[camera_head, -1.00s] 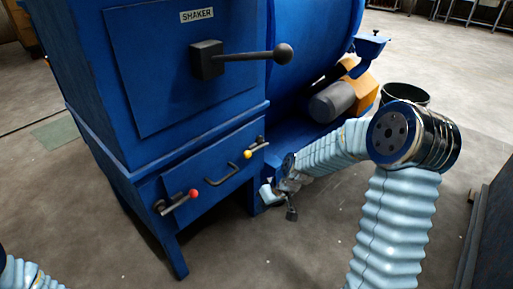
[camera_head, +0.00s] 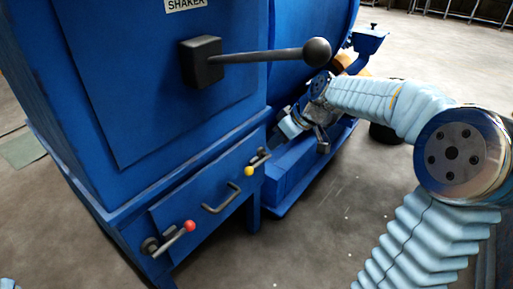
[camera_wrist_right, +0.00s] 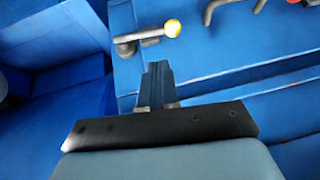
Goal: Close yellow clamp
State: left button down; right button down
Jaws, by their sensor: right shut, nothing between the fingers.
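The yellow clamp (camera_head: 257,163) is a metal lever with a yellow ball knob on the right end of the blue drawer front. In the head view its knob end points down and left. In the right wrist view the yellow clamp (camera_wrist_right: 150,35) lies just beyond my fingertips, with its knob to the right. My right gripper (camera_head: 274,140) is beside the clamp's upper right end. In the right wrist view my right gripper (camera_wrist_right: 156,68) is shut and empty, with a visible gap to the clamp. My left gripper is out of view.
A red-knobbed clamp (camera_head: 170,240) sits at the drawer's left end, with a dark pull handle (camera_head: 221,198) between the clamps. A black lever with a ball end (camera_head: 265,56) juts out above. A blue ledge (camera_head: 297,172) lies below my right gripper.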

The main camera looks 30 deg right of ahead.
aim_at(259, 163)
jog(key=b+x, duration=0.1)
jog(key=x, duration=0.8)
jog(key=shift+w+a+f, duration=0.1)
jog(key=shift+w+f, duration=0.05)
jog(key=shift+f, duration=0.15)
jog(key=shift+f, duration=0.1)
